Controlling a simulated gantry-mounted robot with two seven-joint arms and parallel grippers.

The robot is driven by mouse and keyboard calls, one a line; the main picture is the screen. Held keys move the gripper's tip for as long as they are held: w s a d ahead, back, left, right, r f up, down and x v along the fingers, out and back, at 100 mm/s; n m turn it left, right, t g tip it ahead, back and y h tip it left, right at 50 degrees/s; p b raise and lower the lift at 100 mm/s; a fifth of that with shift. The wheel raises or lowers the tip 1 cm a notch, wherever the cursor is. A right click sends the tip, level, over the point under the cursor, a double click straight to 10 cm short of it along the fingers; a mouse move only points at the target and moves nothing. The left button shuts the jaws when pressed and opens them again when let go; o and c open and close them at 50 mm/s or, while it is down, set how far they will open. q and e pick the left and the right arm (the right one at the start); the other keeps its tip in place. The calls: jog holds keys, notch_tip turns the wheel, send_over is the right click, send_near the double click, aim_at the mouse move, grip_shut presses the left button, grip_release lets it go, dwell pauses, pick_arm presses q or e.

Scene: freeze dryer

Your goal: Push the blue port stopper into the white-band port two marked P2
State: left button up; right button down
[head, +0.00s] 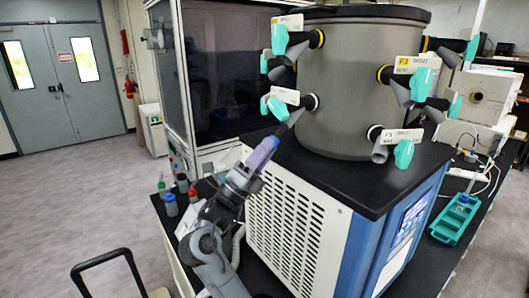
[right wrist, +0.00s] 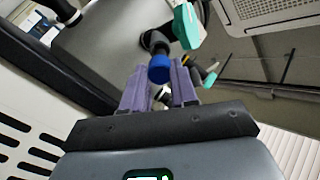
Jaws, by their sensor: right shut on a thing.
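My right gripper (head: 268,147), with purple fingers, reaches up to the left side of the grey drum (head: 345,85). In the right wrist view the blue stopper (right wrist: 159,71) is between the fingertips of this gripper (right wrist: 160,88), which is shut on it. The stopper lines up with the mouth of a dark port tube (right wrist: 152,40); I cannot tell how deep it sits. In the head view this is the lower left port (head: 296,117), with a pale band, a teal valve handle (head: 278,109) and a white label (head: 285,95) too small to read. My left gripper is not in view.
Other ports with teal handles (head: 403,153) stick out around the drum. Small capped bottles (head: 170,206) stand left of the arm. A teal rack (head: 455,220) lies at the right.

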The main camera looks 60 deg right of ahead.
dwell(0.3)
jog(key=shift+b, duration=0.45)
dwell(0.3)
jog(key=shift+s+d+r, duration=0.15)
jog(key=shift+d+r, duration=0.3)
dwell(0.4)
dwell(0.6)
jog(key=shift+s+d+r, duration=0.3)
jog(key=shift+d+r, duration=0.15)
jog(key=shift+r, duration=0.05)
jog(key=shift+s+d+r, duration=0.1)
dwell(0.8)
jog(key=c, duration=0.8)
grip_release()
jog(key=shift+d, duration=0.1)
